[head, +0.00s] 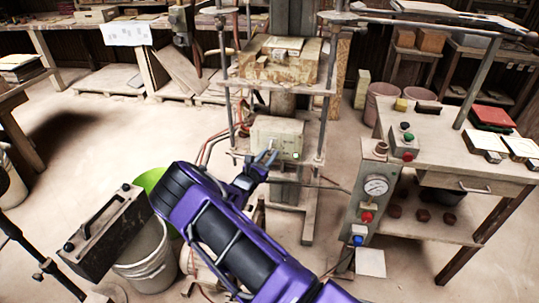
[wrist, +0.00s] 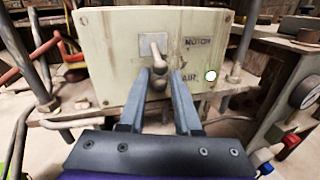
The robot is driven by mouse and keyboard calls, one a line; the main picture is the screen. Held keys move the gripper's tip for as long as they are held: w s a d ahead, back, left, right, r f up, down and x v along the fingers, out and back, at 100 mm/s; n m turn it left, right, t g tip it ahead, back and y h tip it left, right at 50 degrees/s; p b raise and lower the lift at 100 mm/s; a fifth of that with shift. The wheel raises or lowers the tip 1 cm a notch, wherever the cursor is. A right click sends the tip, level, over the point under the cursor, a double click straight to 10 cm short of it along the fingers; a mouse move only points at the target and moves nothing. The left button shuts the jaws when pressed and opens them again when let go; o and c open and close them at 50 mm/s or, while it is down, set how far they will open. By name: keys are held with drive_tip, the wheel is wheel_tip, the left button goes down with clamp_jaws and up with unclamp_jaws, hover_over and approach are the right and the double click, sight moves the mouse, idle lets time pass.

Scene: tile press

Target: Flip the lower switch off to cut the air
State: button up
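The pale control box (wrist: 105,50) carries the labels MOTOR and AIR in the wrist view; it also shows on the press in the head view (head: 290,132). The upper switch (wrist: 156,48), level with MOTOR, is a pale lever hanging downward from a grey plate. Just below it, level with AIR, is a darker rounded knob, the lower switch (wrist: 158,84). My gripper (wrist: 159,74) is open, with one finger on each side of this knob. I cannot tell whether either finger touches it. In the head view my gripper (head: 268,161) is in front of the box; the switches are unclear there.
A white round spot (wrist: 211,76) is beside AIR. Metal posts (wrist: 245,40) stand either side of the box, with red hoses (wrist: 58,50) at left. A gauge panel (head: 373,200) and a workbench (head: 455,150) stand to the right in the head view.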

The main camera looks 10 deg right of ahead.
clamp_jaws()
drive_tip(key=shift+f, duration=0.15)
wheel_tip(320, 180, down, 2)
drive_tip(key=m+t+h+b, duration=0.1)
drive_tip(key=t+h+b, duration=0.1)
drive_tip(key=b, duration=0.2)
drive_tip(key=m+t+h+b, duration=0.1)
drive_tip(key=t+h+b, duration=0.1)
drive_tip(key=b, duration=0.3)
drive_tip(key=shift+s+f+h, duration=0.15)
drive_tip(key=shift+h, duration=0.25)
drive_tip(key=shift+f+m+t+h, duration=0.25)
drive_tip(key=shift+m+h, duration=0.35)
drive_tip(key=shift+h, duration=0.2)
drive_tip(key=shift+f+m+t+h, duration=0.1)
drive_tip(key=shift+m+t+h, duration=0.15)
drive_tip(key=shift+m+h, duration=0.45)
drive_tip(key=shift+h, duration=0.5)
unclamp_jaws()
